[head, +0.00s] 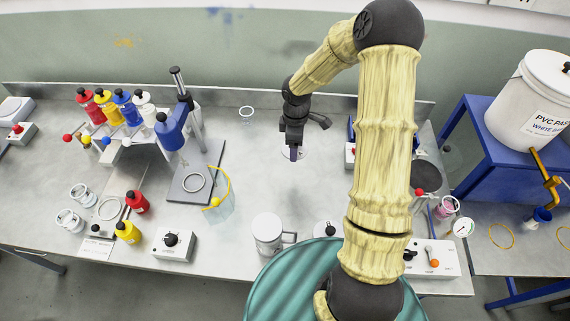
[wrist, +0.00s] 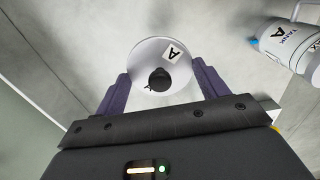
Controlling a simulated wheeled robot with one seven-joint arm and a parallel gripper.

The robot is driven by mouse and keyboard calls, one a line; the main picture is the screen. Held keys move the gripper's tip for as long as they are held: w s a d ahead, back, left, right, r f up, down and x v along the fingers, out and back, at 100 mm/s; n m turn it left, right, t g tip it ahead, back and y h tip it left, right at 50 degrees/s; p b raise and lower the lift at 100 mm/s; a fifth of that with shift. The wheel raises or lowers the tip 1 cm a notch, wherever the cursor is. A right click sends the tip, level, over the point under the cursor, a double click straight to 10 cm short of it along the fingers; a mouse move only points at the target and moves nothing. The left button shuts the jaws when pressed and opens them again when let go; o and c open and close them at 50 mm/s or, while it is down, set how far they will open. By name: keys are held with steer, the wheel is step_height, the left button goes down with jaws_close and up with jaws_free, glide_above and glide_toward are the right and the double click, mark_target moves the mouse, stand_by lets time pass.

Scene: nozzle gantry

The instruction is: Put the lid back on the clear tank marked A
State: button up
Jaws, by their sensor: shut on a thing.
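The lid (wrist: 147,55), a pale round disc with a black knob and a label A, is between the purple fingers of my gripper (wrist: 160,84) in the wrist view. The fingers are at opposite sides of its rim. In the head view my gripper (head: 292,153) is over the back middle of the bench, with a pale edge of the lid (head: 286,157) below it. I cannot tell how high the lid is. The tank marked A (wrist: 283,42) lies apart, upper right in the wrist view. A pale cylinder with a side handle (head: 268,234) in the head view appears to be it.
Control boxes (head: 174,245) line the front. Bare bench (head: 255,175) lies between gripper and cylinder.

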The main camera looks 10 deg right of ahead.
steer(key=m, duration=0.2)
steer(key=w+r+m, duration=0.1)
steer(key=m, duration=0.1)
steer(key=w+m, duration=0.1)
steer(key=m, duration=0.1)
steer(key=shift+a+r, duration=0.3)
steer(key=shift+r, duration=0.05)
steer(key=m, duration=0.3)
steer(key=w+r+m, duration=0.1)
steer(key=shift+w+a+r+m, duration=0.1)
steer(key=shift+a+m, duration=0.15)
steer(key=shift+m, duration=0.15)
